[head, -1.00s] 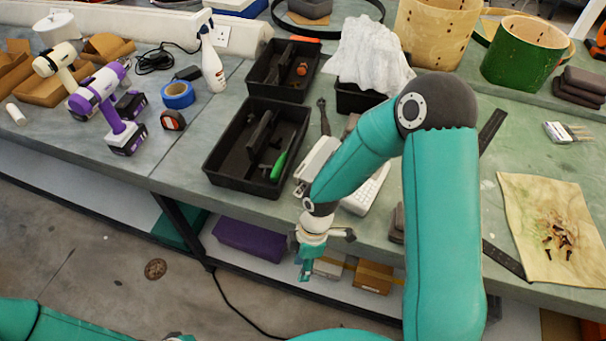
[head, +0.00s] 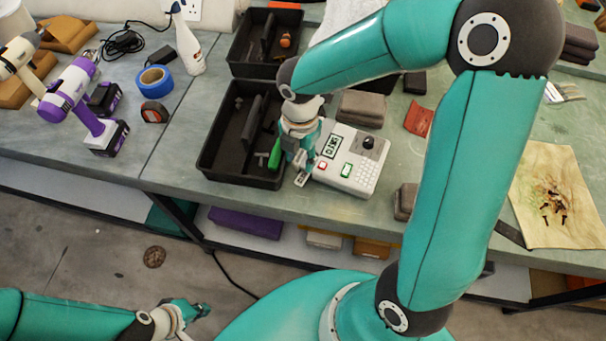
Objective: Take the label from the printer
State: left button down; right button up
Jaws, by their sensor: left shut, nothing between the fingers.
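The label printer (head: 343,178) is a pale grey box with a small display, a red and a green button, a dark knob and a keypad. It sits near the bench's front edge. My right gripper (head: 300,176) points down at the printer's left side, between it and the black tray. Whether its fingers are apart, or touch the printer, I cannot tell. I cannot make out a label; the printer's left end is partly hidden behind my gripper. My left gripper (head: 203,309) is shut and empty, low over the floor in front of the bench.
Close left of the printer is a black tray (head: 207,160) with a green-handled tool (head: 275,154). Grey blocks (head: 362,108) lie behind the printer and another block (head: 405,201) to its right. A tan cloth (head: 575,225) with screws lies far right.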

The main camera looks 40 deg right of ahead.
aim_at(301, 179)
notch_tip(301, 179, down, 6)
jog(key=b, duration=0.4)
jog(key=shift+r, duration=0.15)
jog(key=shift+f+b, duration=1.3)
jog(key=shift+f, duration=0.1)
jog(key=c, duration=0.6)
jog(key=shift+o, duration=0.2)
